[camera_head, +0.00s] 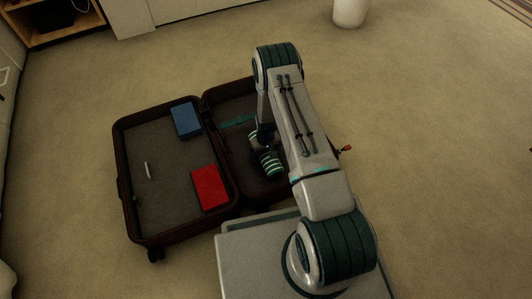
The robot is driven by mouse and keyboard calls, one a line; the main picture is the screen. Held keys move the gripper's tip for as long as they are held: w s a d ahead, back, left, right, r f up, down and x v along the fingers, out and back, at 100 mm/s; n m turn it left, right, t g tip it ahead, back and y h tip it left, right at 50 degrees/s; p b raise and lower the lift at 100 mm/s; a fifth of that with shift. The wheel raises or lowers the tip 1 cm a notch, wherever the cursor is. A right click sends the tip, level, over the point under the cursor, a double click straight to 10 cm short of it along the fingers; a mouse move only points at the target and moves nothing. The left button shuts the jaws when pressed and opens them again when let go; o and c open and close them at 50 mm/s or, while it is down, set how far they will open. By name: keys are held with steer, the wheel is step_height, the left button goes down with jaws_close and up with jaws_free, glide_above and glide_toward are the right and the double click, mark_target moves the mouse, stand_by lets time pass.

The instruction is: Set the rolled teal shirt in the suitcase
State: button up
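The open suitcase (180,232) lies on the floor, dark with a brown-red rim, its two halves spread side by side. A narrow teal strip (238,120) lies in the right half, partly behind my arm. I cannot tell whether it is the rolled teal shirt or a strap. My arm bends down over the right half, and a teal-and-white striped piece (270,163) shows at its lower end. I cannot tell if this is my wrist or a held roll. My gripper's fingers cannot be made out.
In the left half lie a blue block-shaped item (186,120), a red one (209,187) and a small pale stick-like item (148,171). A small red-tipped object (345,149) is right of my arm. A white cylinder (350,12) stands at the back. The carpet on the right is clear.

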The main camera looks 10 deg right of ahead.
steer(key=shift+r, duration=0.15)
step_height(320, 180, up, 12)
steer(key=p, duration=0.5)
